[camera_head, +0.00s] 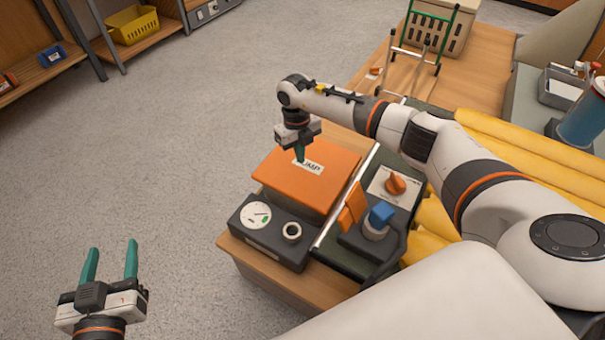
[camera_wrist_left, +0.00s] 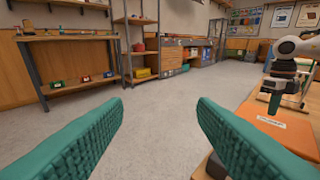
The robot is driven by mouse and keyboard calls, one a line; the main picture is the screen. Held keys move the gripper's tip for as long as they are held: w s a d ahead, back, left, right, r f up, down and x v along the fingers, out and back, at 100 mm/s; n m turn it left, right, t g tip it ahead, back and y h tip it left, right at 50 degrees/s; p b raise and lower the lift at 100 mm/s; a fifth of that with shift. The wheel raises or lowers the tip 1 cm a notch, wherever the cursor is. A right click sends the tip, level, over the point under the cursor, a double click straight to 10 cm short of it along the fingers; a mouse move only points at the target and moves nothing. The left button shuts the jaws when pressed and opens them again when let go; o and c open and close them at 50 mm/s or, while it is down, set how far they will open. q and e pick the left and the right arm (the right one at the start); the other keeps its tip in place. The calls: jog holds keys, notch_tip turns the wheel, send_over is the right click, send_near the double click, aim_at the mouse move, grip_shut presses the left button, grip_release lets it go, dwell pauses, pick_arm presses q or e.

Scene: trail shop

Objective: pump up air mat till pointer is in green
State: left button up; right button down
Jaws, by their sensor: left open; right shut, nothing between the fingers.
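The orange pump plate (camera_head: 325,185), with a white label reading "PUMP", sits on the wooden bench. It also shows in the left wrist view (camera_wrist_left: 272,122). The round white gauge (camera_head: 256,216) is on a dark box in front of it; its pointer is too small to read surely. The yellow air mat (camera_head: 530,160) lies behind my right arm, partly hidden by it. My right gripper (camera_head: 300,158) is shut and empty, fingertips pointing down at the plate by the label, seemingly touching it. My left gripper (camera_head: 110,262) is open and empty above the floor, left of the bench.
An orange knob (camera_head: 395,184) and a blue cap (camera_head: 381,214) stand right of the pump. A green-handled frame (camera_head: 425,45) and a beige crate (camera_head: 443,22) are at the back of the bench. A yellow basket (camera_head: 132,24) sits on a shelf. The floor at left is clear.

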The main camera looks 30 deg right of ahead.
aim_at(301, 171)
notch_tip(301, 171, down, 3)
jog(key=shift+s+r+b, duration=0.15)
jog(key=shift+b, duration=0.75)
pick_arm(q)
notch_tip(301, 171, up, 9)
jog(key=d+t+h, duration=0.1)
jog(key=t+h, duration=0.1)
jog(key=t, duration=0.4)
jog(key=shift+s+d+f, duration=0.15)
jog(key=shift+s+f, duration=0.05)
jog(key=shift+s, duration=0.1)
pick_arm(e)
jog(key=shift+f, duration=0.2)
